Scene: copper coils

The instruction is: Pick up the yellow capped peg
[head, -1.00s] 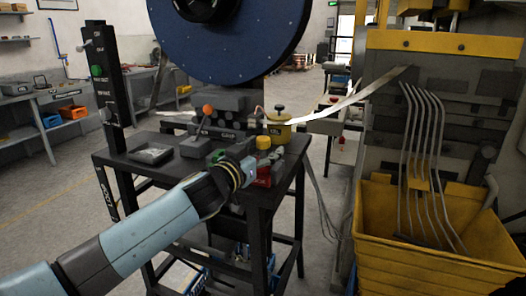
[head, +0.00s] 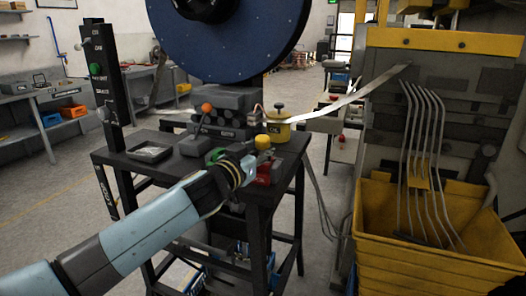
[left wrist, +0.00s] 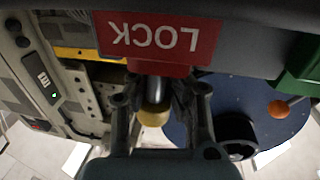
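The yellow capped peg (head: 262,142) stands above the red block on the black stand's top. In the left wrist view its dark shaft and round yellow cap (left wrist: 153,116) show in the middle, in front of the red LOCK sign. My left gripper (head: 262,157) is at the peg, just below the cap. In the left wrist view the fingers of my left gripper (left wrist: 158,93) lie on both sides of the shaft. Whether they press on it or leave a small gap cannot be made out. My right gripper is not in view.
The red LOCK block (head: 266,174) is close beside the gripper, with a green block (head: 215,155) to its left. An orange-knobbed lever (head: 207,108), a yellow pot (head: 279,130) and a large blue reel (head: 228,50) stand behind. A yellow bin (head: 430,262) stands right.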

